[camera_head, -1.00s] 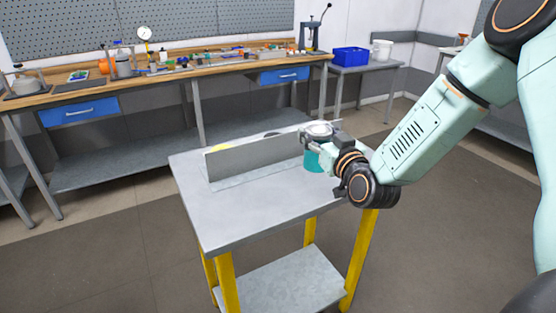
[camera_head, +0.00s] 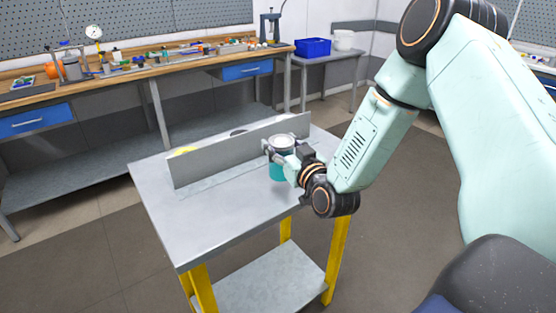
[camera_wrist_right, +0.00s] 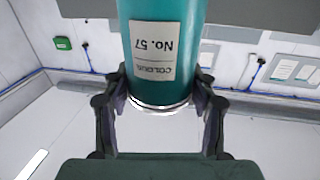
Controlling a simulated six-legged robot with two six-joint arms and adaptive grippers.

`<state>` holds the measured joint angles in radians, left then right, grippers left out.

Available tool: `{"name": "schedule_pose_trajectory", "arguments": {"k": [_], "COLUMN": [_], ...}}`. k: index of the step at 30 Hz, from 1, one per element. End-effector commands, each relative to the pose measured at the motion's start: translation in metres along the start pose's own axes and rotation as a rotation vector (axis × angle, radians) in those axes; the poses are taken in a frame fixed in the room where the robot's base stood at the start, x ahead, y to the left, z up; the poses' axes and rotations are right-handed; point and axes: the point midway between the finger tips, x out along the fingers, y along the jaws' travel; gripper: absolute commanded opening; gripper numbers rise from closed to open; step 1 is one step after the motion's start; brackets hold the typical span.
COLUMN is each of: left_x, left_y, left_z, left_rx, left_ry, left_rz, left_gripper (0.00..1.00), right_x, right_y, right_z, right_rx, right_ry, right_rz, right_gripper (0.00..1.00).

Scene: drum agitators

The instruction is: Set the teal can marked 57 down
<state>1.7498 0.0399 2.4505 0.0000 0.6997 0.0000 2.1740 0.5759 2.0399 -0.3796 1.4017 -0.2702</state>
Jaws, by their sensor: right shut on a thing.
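The teal can (camera_head: 277,172) has a pale lid and is held upright at the right part of the small grey table (camera_head: 215,215), in front of the upright grey panel. In the right wrist view the can (camera_wrist_right: 190,35) shows a label reading "No. 57", upside down. My right gripper (camera_head: 280,152) is shut around the can near its top; the fingers (camera_wrist_right: 160,100) sit on both sides of it. I cannot tell whether the can's base touches the table top. My left gripper is not in view.
The upright grey panel (camera_head: 235,150) runs along the table behind the can. A yellow thing (camera_head: 184,150) and a dark round thing (camera_head: 238,132) show partly behind it. The table's front left is clear. A long workbench (camera_head: 145,75) with several tools stands at the back.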

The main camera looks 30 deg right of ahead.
Motion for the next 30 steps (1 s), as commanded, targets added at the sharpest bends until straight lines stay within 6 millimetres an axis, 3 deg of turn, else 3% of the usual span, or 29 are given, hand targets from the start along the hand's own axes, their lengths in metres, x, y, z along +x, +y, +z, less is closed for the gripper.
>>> {"name": "schedule_pose_trajectory", "arguments": {"k": [9,21,22,30], "left_x": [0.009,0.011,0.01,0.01], "left_y": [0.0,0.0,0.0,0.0], "left_z": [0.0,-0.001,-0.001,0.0], "left_rx": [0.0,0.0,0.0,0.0], "left_ry": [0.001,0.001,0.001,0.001], "left_rz": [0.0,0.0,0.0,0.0], "left_gripper": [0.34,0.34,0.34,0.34], "right_x": [0.002,0.004,0.004,0.004], "right_y": [0.001,0.0,0.0,0.0], "right_z": [0.037,0.041,0.041,0.04], "right_rx": [-0.001,0.0,0.0,0.0], "right_ry": [0.003,0.003,0.0,0.0], "right_rz": [0.001,0.0,0.0,0.0], "right_gripper": [0.15,0.15,0.6,0.8]}}
